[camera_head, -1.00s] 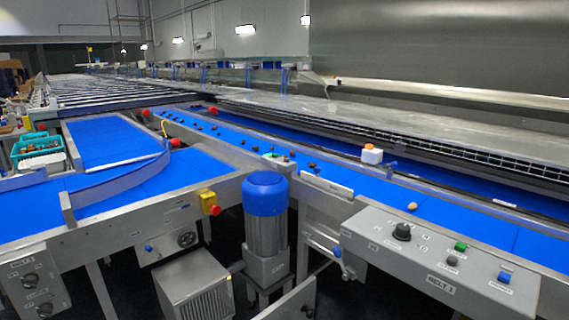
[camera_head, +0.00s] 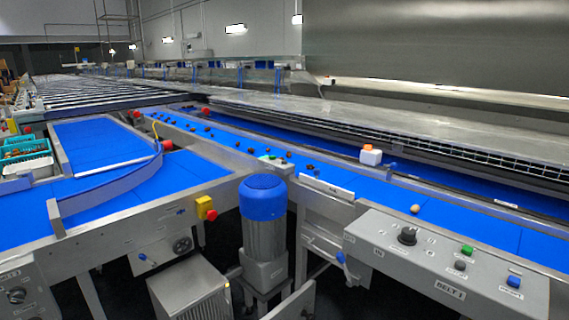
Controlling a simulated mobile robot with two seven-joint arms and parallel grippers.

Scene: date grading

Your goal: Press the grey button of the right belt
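The right belt (camera_head: 448,221) is a long blue conveyor running from the far left to the near right. Its slanted grey control panel (camera_head: 400,265) stands at the lower right and bears a "BELT 1" label. On the panel are a black knob (camera_head: 407,236), a green button (camera_head: 467,249), a grey button (camera_head: 460,265) and a blue button (camera_head: 514,281). The grey button is small and round, just below the green one, and nothing covers it. Neither of my grippers is in view.
Several dark dates (camera_head: 285,154) and one pale round item (camera_head: 415,208) lie on the right belt. A blue-capped motor (camera_head: 263,196) stands between the belts. A red stop button (camera_head: 211,215) on a yellow box is on the left belt's frame. A white bottle (camera_head: 371,155) stands behind the right belt.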

